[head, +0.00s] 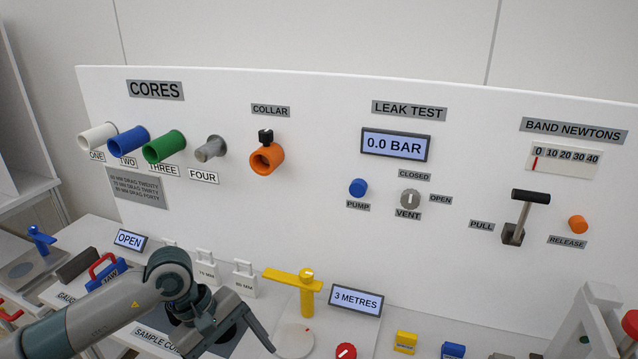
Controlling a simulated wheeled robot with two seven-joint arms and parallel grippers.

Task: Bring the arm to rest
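My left arm (110,312) comes in from the lower left and reaches over the bench in the head view. Its gripper (238,334) points down and toward the front, above a dark area beside the SAMPLE CORE label. Its dark fingers stand apart, and I see nothing held between them. The arm hides part of the bench below it. My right gripper is not in view.
A white panel (330,215) stands behind with coloured cores, an orange collar (266,159), and a lever (522,215). A yellow T-shaped post (306,290) and a 3 METRES display (356,300) stand right of the gripper. A red-handled blue part (106,273) is behind the arm.

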